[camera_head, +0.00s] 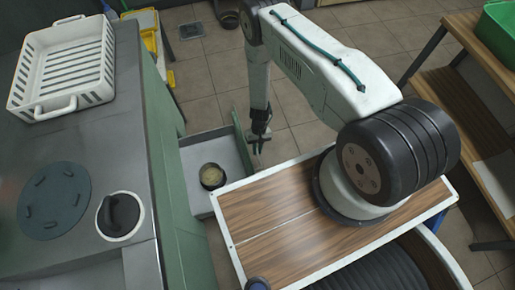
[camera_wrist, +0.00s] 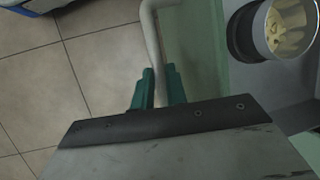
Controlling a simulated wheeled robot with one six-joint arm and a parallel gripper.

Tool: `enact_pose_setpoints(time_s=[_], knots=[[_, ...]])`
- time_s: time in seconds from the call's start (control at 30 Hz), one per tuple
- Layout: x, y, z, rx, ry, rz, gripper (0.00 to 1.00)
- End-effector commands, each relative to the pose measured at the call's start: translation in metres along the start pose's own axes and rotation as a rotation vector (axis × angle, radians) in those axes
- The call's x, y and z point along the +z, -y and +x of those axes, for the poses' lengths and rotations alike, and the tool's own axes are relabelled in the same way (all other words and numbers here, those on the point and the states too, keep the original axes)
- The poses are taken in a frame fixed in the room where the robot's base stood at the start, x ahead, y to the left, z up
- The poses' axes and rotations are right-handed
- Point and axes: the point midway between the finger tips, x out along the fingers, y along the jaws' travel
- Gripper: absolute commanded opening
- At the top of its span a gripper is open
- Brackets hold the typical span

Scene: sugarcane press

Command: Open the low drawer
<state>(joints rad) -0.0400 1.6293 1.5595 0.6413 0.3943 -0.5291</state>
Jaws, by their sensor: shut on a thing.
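The low drawer (camera_head: 193,158) stands pulled out from the green side of the counter, with its light grey inside showing. A small dark pot (camera_head: 212,177) with pale contents sits in it; the pot also shows in the wrist view (camera_wrist: 288,30). My gripper (camera_head: 258,143) is at the outer face of the drawer's green front (camera_head: 242,146). In the wrist view its two green fingers (camera_wrist: 157,84) are closed around the pale bar handle (camera_wrist: 152,35). The handle is hard to make out in the head view. The near part of the drawer is hidden by my wooden-topped base.
A grey counter (camera_head: 85,140) runs along the left, with a white slotted basket (camera_head: 66,66) on it. A wooden shelf (camera_head: 480,115) with a green bin (camera_head: 500,32) stands at the right. Tiled floor (camera_head: 200,80) is open beyond the drawer.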

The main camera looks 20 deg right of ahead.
Motion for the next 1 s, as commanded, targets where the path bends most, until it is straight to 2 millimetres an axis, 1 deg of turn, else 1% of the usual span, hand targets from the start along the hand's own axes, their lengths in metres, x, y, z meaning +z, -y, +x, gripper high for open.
enact_pose_setpoints(time_s=[0.1,0.13,0.17,0.2,0.47,0.57,0.67,0.9,1.0], knots=[[0.001,0.0,0.0,-0.001,0.004,0.0,0.0],[0.001,0.0,0.0,-0.001,0.004,0.0,0.17],[0.001,0.0,0.0,-0.001,0.003,0.0,0.25],[0.001,0.0,0.0,-0.001,0.003,0.0,0.36],[0.0,-0.001,0.0,-0.001,0.001,0.001,0.36],[-0.001,0.0,-0.006,-0.001,-0.001,0.001,0.36],[-0.001,-0.001,-0.019,-0.002,-0.002,0.001,0.36],[-0.001,0.0,-0.06,-0.001,-0.001,0.0,0.36],[0.0,-0.001,-0.071,-0.002,0.0,0.002,0.36]])
